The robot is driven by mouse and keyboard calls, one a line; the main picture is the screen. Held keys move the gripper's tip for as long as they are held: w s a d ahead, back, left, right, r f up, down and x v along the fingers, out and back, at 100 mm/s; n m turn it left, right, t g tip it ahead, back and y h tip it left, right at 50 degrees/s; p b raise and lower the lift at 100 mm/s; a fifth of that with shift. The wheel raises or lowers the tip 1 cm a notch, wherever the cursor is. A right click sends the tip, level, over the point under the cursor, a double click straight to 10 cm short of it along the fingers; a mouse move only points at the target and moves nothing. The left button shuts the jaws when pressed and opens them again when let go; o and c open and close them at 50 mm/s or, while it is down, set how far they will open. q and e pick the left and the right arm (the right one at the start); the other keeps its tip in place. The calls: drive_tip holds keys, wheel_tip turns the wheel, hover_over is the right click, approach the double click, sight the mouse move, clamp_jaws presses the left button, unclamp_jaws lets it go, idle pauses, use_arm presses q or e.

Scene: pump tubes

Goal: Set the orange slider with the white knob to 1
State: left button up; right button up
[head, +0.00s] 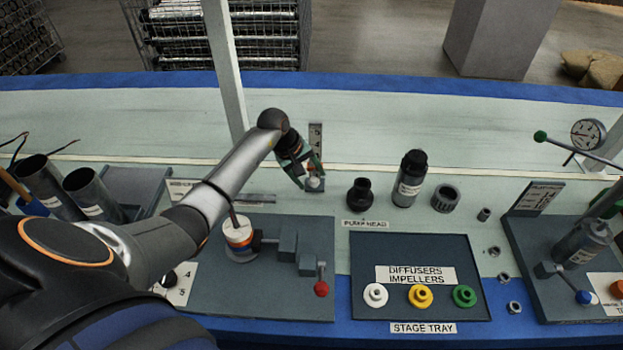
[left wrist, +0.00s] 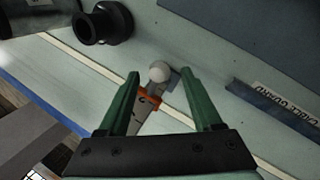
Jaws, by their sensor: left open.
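The white knob (left wrist: 159,71) shows between the fingertips in the left wrist view, with the orange slider (left wrist: 150,99) just beside it on a pale marked scale strip (left wrist: 145,124). In the head view the white knob (head: 315,183) sits at the near end of the grey upright scale plate (head: 316,138). The scale's numbers are too small to read. My left gripper (head: 308,182) is open, its green fingers on either side of the knob in the wrist view (left wrist: 160,74). Whether a finger touches the knob I cannot tell. My right gripper is not in view.
A black pump head (head: 360,194) and a dark cylinder (head: 409,178) stand to the right. The blue-grey stage tray (head: 365,262) holds white, yellow and green parts. A fixture with a red-knobbed lever (head: 321,288) is nearer. A pale post (head: 228,75) rises behind my arm.

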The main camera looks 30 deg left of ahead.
use_arm(q)
drive_tip(key=shift+x, duration=0.9)
drive_tip(key=shift+r, duration=0.1)
clamp_jaws()
idle(0.8)
